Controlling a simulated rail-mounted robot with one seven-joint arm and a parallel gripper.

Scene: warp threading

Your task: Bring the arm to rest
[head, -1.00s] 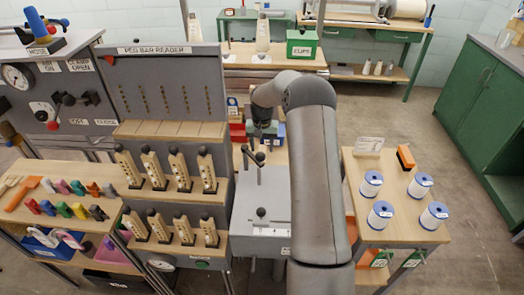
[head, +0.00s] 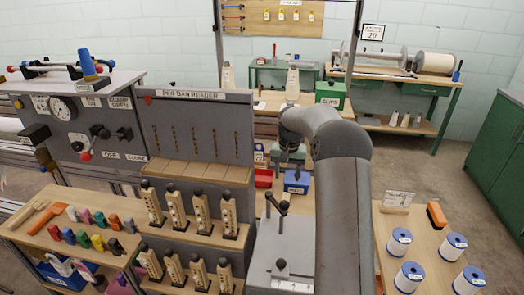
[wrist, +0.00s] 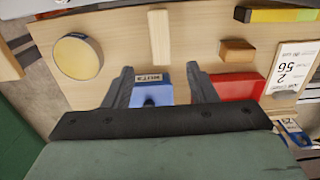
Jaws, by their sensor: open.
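My gripper (wrist: 160,88) is open in the wrist view, with its two dark fingers spread apart and nothing held between them. A blue bin labelled NUTS (wrist: 152,95) shows beyond the fingers, and a red bin (wrist: 238,87) shows by the right finger. In the head view my arm reaches away from the camera at centre right, and its wrist end (head: 290,155) hangs over the bench area behind the peg bar reader (head: 195,130). The fingertips are too small to make out there.
Pegs stand on the stepped rack (head: 200,215) left of my arm. White spools (head: 399,242) stand on a wooden table to the right. A grey stand with a lever (head: 280,205) is close left of my arm. Open floor lies at the right.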

